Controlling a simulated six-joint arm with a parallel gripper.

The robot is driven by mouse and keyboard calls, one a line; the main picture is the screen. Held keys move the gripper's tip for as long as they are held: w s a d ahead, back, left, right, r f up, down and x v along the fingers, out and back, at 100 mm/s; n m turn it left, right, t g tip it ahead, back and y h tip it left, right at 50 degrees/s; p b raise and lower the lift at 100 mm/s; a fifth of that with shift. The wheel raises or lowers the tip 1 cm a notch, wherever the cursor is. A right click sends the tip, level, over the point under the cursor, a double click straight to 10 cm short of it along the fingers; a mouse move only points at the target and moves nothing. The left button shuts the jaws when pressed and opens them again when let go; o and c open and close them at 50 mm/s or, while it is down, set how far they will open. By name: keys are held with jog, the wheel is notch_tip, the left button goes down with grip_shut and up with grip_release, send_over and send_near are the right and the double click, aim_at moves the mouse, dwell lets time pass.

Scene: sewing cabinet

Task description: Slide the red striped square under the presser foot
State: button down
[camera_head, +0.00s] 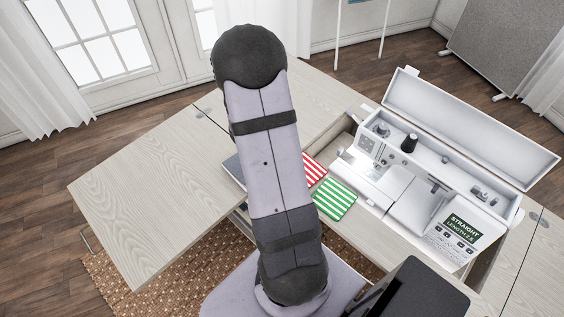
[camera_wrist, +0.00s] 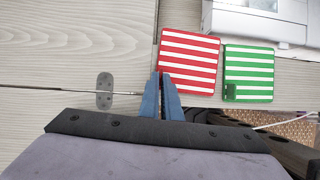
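The red and white striped square (camera_head: 314,169) lies flat on the cabinet, partly hidden by my arm in the head view. In the wrist view the whole red striped square (camera_wrist: 189,62) shows, apart from its lower left corner. My gripper (camera_wrist: 161,75) has its two blue fingertips close together at that corner, with almost no gap between them. I cannot tell whether they touch the square. In the head view my gripper is hidden behind my arm. The white sewing machine (camera_head: 400,180) stands to the right; its presser foot area (camera_head: 374,169) is small and unclear.
A green and white striped square (camera_head: 335,199) lies beside the red one, on its right in the wrist view. The machine's raised lid (camera_head: 470,128) stands behind it. The wooden tabletop (camera_head: 150,190) at the left is clear. A dark box-like object (camera_head: 415,290) is at the lower right.

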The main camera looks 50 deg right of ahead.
jog(key=shift+r+p, duration=2.15)
jog(key=shift+r, duration=0.3)
jog(key=s+d, duration=0.1)
jog(key=s+d+b, duration=0.1)
jog(key=s+d, duration=0.1)
jog(key=s+d+b, duration=0.1)
jog(key=s, duration=0.1)
jog(key=shift+s+d+f, duration=0.25)
jog(key=shift+d, duration=0.15)
jog(key=shift+n, duration=0.4)
jog(key=s, duration=0.2)
jog(key=s+d+b, duration=0.1)
jog(key=s, duration=0.1)
jog(key=s+d, duration=0.1)
jog(key=s, duration=0.1)
jog(key=shift+d, duration=0.1)
jog(key=shift+w+d+f+b, duration=0.1)
jog(key=shift+d+f+b, duration=0.05)
jog(key=shift+f+b, duration=0.15)
jog(key=shift+d+f+b, duration=0.75)
jog(key=shift+d+f, duration=0.45)
jog(key=shift+d+f, duration=0.3)
